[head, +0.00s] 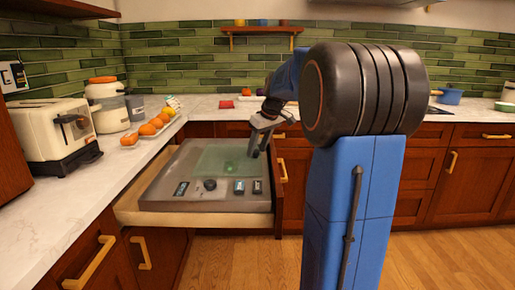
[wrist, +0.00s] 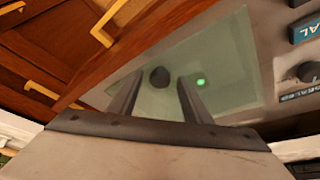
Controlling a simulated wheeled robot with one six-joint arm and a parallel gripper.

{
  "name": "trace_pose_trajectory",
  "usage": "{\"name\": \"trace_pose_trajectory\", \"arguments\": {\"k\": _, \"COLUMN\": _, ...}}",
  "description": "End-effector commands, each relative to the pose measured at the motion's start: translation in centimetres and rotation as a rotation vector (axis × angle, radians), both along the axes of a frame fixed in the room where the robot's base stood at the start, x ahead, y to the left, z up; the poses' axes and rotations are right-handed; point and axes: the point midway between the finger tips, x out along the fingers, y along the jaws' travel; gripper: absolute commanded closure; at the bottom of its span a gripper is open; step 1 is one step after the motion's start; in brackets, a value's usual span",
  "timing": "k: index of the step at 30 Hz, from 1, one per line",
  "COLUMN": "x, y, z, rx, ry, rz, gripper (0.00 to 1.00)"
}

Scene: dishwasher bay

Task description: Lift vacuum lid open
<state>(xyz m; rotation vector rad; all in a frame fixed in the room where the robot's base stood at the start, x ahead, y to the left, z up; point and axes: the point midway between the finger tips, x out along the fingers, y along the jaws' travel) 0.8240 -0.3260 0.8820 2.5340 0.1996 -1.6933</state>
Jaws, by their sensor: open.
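The vacuum sealer is a grey unit (head: 165,190) set in a pulled-out drawer. Its see-through green lid (head: 208,160) looks flat and closed in the head view. In the wrist view the lid (wrist: 225,60) lies below my fingers, with a dark round spot and a glowing green dot showing on or through it. My gripper (head: 259,143) is over the right part of the unit. In the wrist view my gripper (wrist: 158,92) has its two fingers apart with nothing between them. Whether the fingertips touch the lid I cannot tell.
A knob (head: 210,185) and several labelled buttons line the unit's front. A cream toaster (head: 55,130) and oranges (head: 148,129) stand on the left counter. Drawer fronts with brass handles (wrist: 102,28) are close by in the wrist view. The wooden floor in front is clear.

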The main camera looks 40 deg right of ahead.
Motion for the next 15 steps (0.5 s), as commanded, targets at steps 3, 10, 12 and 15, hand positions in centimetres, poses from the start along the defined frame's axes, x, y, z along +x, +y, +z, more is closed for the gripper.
{"name": "trace_pose_trajectory", "arguments": {"k": 3, "x": -0.01, "y": 0.00, "z": 0.02, "rx": 0.000, "ry": 0.000, "rz": 0.000, "gripper": 0.63}}
{"name": "trace_pose_trajectory", "arguments": {"k": 10, "x": -0.02, "y": 0.00, "z": 0.04, "rx": 0.000, "ry": 0.000, "rz": 0.000, "gripper": 1.00}}
{"name": "trace_pose_trajectory", "arguments": {"k": 12, "x": 0.00, "y": 0.01, "z": 0.08, "rx": -0.001, "ry": 0.001, "rz": 0.000, "gripper": 1.00}}
{"name": "trace_pose_trajectory", "arguments": {"k": 15, "x": 0.06, "y": 0.09, "z": 0.30, "rx": -0.008, "ry": 0.005, "rz": 0.000, "gripper": 1.00}}
